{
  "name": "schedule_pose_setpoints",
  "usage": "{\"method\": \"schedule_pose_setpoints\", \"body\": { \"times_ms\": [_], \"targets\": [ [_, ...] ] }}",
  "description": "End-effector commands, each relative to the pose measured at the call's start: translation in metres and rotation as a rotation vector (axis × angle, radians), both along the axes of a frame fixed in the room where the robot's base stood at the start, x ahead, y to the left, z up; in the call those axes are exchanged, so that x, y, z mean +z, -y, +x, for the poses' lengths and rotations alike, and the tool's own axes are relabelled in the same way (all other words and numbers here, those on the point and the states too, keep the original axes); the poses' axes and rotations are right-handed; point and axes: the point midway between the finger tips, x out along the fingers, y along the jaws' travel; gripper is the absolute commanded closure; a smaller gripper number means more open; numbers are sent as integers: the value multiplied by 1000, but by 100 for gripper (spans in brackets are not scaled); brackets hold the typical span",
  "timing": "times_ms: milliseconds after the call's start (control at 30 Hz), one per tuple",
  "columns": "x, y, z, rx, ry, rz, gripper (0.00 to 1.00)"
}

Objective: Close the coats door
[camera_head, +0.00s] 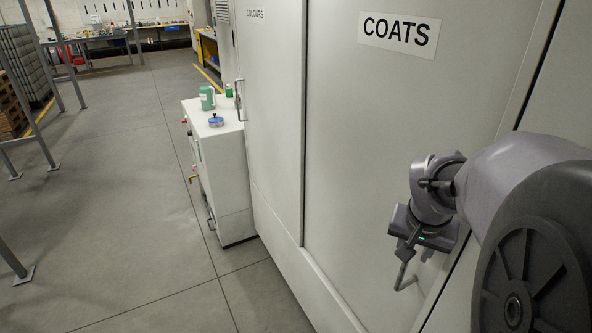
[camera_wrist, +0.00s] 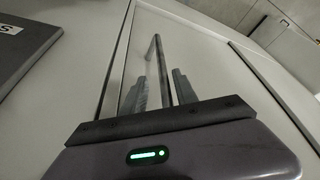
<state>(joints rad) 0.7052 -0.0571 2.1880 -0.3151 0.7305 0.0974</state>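The coats door (camera_head: 400,130) is the large pale panel with the label COATS (camera_head: 399,35) at its top. It looks about flush with the cabinet front; a dark line runs along its right edge, and I cannot tell whether it is fully shut. Its bar handle (camera_head: 404,272) is low on the right side. My gripper (camera_head: 408,248) is at the handle. In the wrist view the handle (camera_wrist: 158,60) stands between the two fingers of my gripper (camera_wrist: 160,90), with a gap visible at the left finger. The fingers look open around it.
The colours door (camera_head: 270,110) is to the left of the coats door. A white cabinet (camera_head: 225,165) stands beyond it, with a green mug (camera_head: 207,97) and a blue-lidded item (camera_head: 216,120) on top. The grey floor (camera_head: 130,200) at left is clear, with metal railings (camera_head: 45,80) farther left.

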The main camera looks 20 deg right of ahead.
Motion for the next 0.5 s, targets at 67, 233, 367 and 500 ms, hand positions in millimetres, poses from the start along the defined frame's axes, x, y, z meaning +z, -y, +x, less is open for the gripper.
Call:
{"method": "schedule_pose_setpoints", "body": {
  "times_ms": [67,233,367,500],
  "targets": [
    [0,0,0,0,1,1,66],
    [1,0,0,0,1,1,66],
    [13,-3,-2,1,3,-1,66],
    [44,-12,-9,0,5,-3,66]
  ]
}}
